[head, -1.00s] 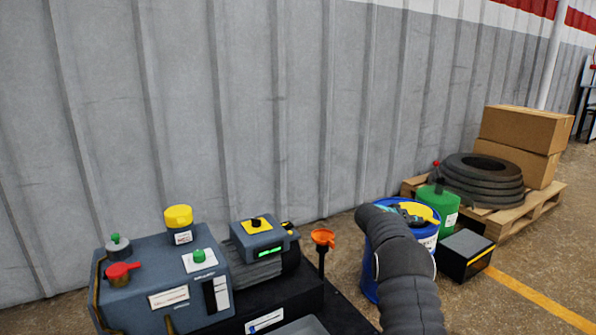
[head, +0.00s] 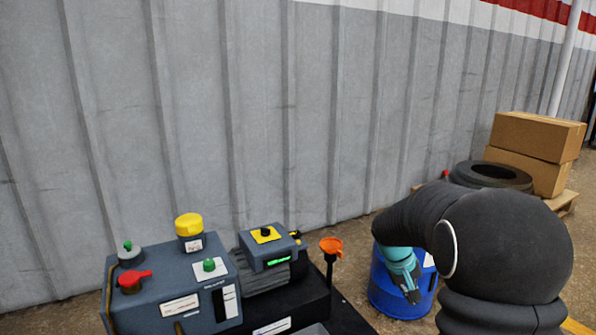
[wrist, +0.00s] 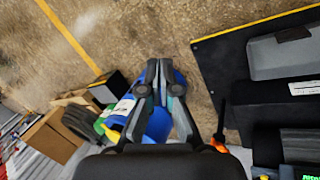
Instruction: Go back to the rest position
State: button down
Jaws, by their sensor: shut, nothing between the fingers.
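My gripper (wrist: 161,98) is shut and empty in the wrist view, pointing down over the floor. The blue drum (wrist: 157,126) shows behind its fingers there. In the head view my dark arm bends over at the right, and the teal part near my gripper (head: 411,292) hangs down in front of the blue drum (head: 388,303). The fingertips are small there. I cannot tell from these views whether they touch the drum.
The grey pump unit (head: 165,290) with its yellow cap (head: 189,224) and red valve (head: 134,281) stands at the left. Tyres (head: 493,177) and cardboard boxes (head: 535,137) are at the right. Open floor shows in the wrist view.

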jog(key=s+a+r+t+y+p, duration=0.1)
jog(key=s+a+r, duration=0.3)
jog(key=s, duration=0.5)
jog(key=s+a+r+t+y+p, duration=0.2)
jog(key=s+a+r+p, duration=0.1)
jog(key=s+r, duration=0.5)
jog(key=s+a+r+t+y+p, duration=0.1)
jog(key=s+a+r+p, duration=0.2)
jog(key=s, duration=0.8)
jog(key=shift+s+a+r+t+y, duration=0.35)
jog(key=shift+a+r, duration=0.8)
jog(key=shift+r, duration=0.7)
jog(key=shift+w, duration=0.1)
